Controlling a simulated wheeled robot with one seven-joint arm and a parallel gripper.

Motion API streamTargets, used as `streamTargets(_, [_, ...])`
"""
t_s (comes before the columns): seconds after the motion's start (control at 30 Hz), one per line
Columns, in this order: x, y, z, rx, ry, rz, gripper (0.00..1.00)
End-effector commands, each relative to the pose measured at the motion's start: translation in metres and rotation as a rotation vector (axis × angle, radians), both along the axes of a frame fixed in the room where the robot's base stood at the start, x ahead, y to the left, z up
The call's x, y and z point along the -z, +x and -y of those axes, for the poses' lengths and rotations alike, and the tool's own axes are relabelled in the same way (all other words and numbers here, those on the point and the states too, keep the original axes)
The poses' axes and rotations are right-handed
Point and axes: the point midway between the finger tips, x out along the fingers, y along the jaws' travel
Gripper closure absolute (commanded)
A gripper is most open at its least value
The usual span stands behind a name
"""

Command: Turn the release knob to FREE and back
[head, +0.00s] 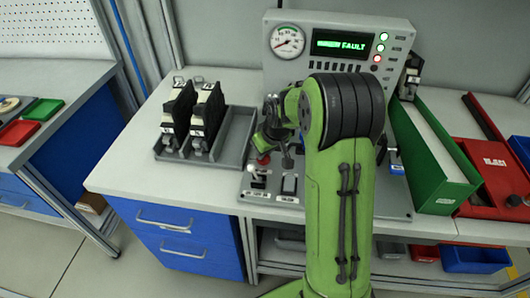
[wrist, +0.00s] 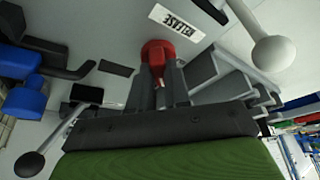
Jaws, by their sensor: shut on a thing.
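The red release knob (wrist: 157,52) shows in the wrist view, beside a white label reading RELEASE (wrist: 175,22). My gripper (wrist: 158,76) is shut on the knob, with its dark fingers on either side of it. A small pale mark shows on the knob between the fingers. I cannot read a FREE marking. In the head view my green arm reaches over the grey control panel (head: 390,205) and hides much of it. The display (head: 340,45) above reads FAULT in green.
A pressure gauge (head: 287,41) and lit lamps (head: 381,48) are on the console. A grey tray (head: 232,135) with black devices stands at left. A green bin (head: 437,160) and a red tray (head: 490,178) are at right. A ball-ended lever (wrist: 272,52) is near my gripper.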

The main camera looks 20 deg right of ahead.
Motion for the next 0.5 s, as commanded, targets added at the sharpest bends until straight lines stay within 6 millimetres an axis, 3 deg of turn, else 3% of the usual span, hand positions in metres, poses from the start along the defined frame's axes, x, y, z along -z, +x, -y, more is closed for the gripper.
streamTargets(0.5, [-0.0006, 0.0001, -0.0014, 0.228, -0.001, 0.001, 1.0])
